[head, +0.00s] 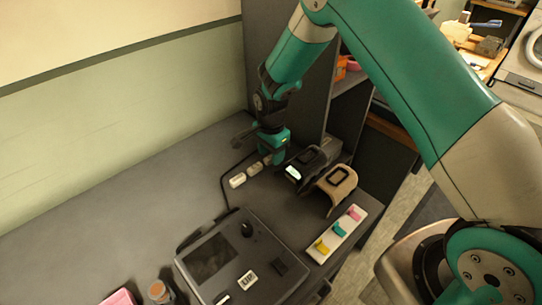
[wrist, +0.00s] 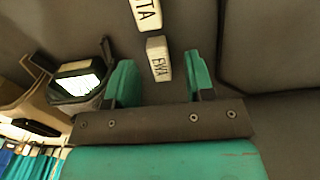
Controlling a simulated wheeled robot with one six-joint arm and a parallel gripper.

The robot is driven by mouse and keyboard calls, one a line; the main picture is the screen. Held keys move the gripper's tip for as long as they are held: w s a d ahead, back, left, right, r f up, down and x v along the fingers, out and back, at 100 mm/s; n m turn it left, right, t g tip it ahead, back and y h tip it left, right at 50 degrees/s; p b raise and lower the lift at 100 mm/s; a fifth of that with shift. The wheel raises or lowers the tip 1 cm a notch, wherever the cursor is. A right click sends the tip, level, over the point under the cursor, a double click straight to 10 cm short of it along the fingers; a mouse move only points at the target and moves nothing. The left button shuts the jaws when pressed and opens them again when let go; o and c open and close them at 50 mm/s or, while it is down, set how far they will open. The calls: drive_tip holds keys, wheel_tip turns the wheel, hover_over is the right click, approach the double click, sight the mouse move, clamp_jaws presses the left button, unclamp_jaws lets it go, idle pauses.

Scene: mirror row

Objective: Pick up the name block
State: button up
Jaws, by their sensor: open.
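A white name block reading "EWA" (wrist: 159,62) lies on the dark grey top, between the teal fingers of my gripper (wrist: 160,80) in the wrist view. The fingers are open, with a gap on each side of the block. A second white block (wrist: 147,14), its letters ending in "TA", lies just beyond it and is cut off by the frame edge. In the head view my gripper (head: 268,160) is low over the table, beside the nearer block (head: 255,168). The other block (head: 238,180) lies to its lower left.
A dark device with a lit screen (head: 293,173) and a tan-and-black one (head: 336,183) stand right of my gripper. A white strip with coloured pieces (head: 319,254) and a large dark machine (head: 205,258) are nearer. The table's left side is clear.

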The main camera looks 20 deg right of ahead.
drive_tip(key=shift+f, duration=0.55)
clamp_jaws()
